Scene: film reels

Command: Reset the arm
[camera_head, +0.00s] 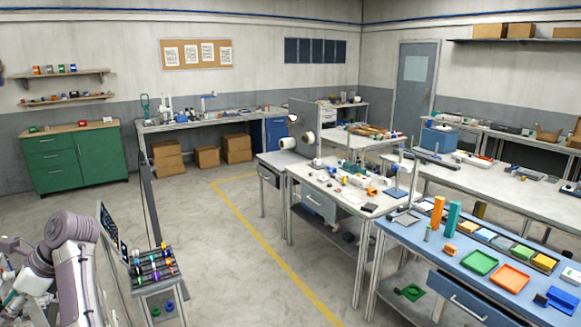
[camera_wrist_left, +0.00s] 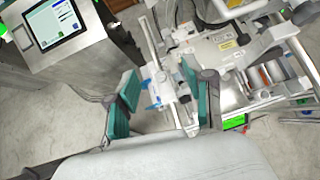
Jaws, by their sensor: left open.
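My left arm (camera_head: 72,262) shows at the lower left of the head view as grey-pink links, bent at a rounded joint. Its gripper cannot be made out there. In the left wrist view my left gripper (camera_wrist_left: 160,82) has its two teal-padded fingers wide apart. Nothing is held between them. White equipment with rails and blue clips (camera_wrist_left: 155,85) shows beyond the fingers, and whether it touches them cannot be told. My right gripper is in neither view.
In the head view a small rack with coloured spools (camera_head: 152,264) stands beside my arm. A blue-topped table (camera_head: 455,243) with trays stands at the right. Floor (camera_head: 240,270) between them is clear. The wrist view shows a screen on a metal cabinet (camera_wrist_left: 80,70).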

